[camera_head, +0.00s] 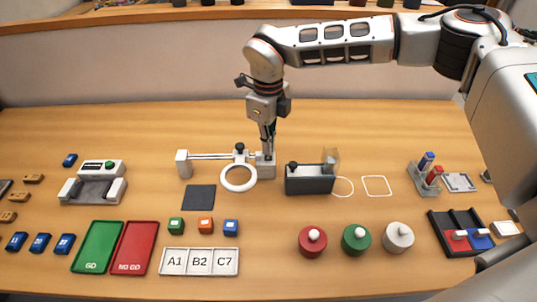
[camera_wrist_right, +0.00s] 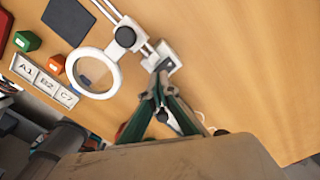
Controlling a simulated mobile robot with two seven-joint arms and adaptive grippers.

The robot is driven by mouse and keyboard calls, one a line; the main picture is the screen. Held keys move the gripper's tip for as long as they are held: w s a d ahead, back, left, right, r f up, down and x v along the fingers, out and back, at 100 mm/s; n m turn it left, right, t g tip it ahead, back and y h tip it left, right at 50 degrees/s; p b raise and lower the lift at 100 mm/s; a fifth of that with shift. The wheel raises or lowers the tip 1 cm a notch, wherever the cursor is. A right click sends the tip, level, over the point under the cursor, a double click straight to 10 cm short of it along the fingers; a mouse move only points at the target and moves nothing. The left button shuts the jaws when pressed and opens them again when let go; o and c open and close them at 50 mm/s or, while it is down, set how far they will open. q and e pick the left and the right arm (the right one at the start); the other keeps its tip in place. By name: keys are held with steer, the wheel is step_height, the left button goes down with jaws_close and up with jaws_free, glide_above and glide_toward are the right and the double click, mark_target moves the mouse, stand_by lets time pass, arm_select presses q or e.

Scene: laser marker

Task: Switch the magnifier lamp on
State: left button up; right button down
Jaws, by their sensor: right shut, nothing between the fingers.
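The magnifier lamp (camera_head: 223,178) stands on the table at the middle, with a white ring, a black knob (camera_head: 240,147) and a pale arm between two white end blocks. Its ring also shows in the wrist view (camera_wrist_right: 70,62), with the black knob (camera_wrist_right: 125,37) beside it. My right gripper (camera_head: 268,151) points down at the lamp's right end block (camera_head: 266,171), and its fingers are shut and empty. In the wrist view the fingertips (camera_wrist_right: 162,74) are close to that block (camera_wrist_right: 168,55); I cannot tell whether they touch. No switch can be made out. My left gripper is out of view.
A dark grey device with a clear guard (camera_head: 310,181) stands just right of the lamp. A dark square pad (camera_head: 199,197) lies left of the ring. Small coloured cubes (camera_head: 205,225) and a labelled tray (camera_head: 199,273) are in front. Red, green and white knobbed discs (camera_head: 356,240) stand front right.

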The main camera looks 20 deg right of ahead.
mark_target(268, 158)
steer(key=shift+f+b, duration=0.4)
steer(key=shift+f, duration=0.35)
stand_by(0.3)
steer(key=shift+f, duration=0.5)
steer(key=shift+r, duration=0.15)
stand_by(0.3)
steer(key=shift+r+p, duration=1.3)
steer(key=shift+r, duration=0.8)
steer(key=shift+r+p, duration=0.6)
steer(key=shift+r, duration=0.7)
